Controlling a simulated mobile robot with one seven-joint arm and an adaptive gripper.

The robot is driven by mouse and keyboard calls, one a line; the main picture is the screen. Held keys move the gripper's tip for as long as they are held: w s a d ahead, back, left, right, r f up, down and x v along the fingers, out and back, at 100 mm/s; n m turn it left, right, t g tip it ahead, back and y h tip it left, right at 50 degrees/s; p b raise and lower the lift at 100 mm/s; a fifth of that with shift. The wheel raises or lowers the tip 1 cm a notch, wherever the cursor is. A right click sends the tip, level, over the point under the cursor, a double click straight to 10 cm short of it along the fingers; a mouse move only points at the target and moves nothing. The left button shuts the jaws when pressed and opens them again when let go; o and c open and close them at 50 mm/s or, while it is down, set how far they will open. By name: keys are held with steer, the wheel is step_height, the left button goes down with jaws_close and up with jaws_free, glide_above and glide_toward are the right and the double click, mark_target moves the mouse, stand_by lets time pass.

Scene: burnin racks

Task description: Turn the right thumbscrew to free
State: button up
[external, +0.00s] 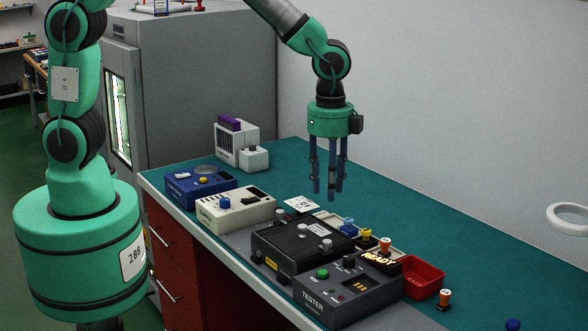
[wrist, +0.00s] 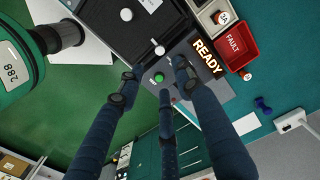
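A black lidded fixture (external: 275,238) sits on the bench beside the grey tester (external: 315,296), with silver knobs on and around its top. The knob at its right end, seemingly the right thumbscrew (external: 327,244), stands upright; it also shows in the wrist view (wrist: 159,49).
The tester has a green button (external: 323,273) and a lit READY sign (external: 379,261). A red bin (external: 426,279) and small coloured-knob parts stand to the right. Blue (external: 182,190) and cream (external: 214,211) boxes stand left. The back right of the bench is mostly clear.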

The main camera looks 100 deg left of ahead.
mark_target(327, 241)
step_height(327, 241, down, 13)
steer(key=shift+f+b, duration=0.2)
steer(key=shift+b, duration=0.25)
stand_by(0.4)
jaws_close()
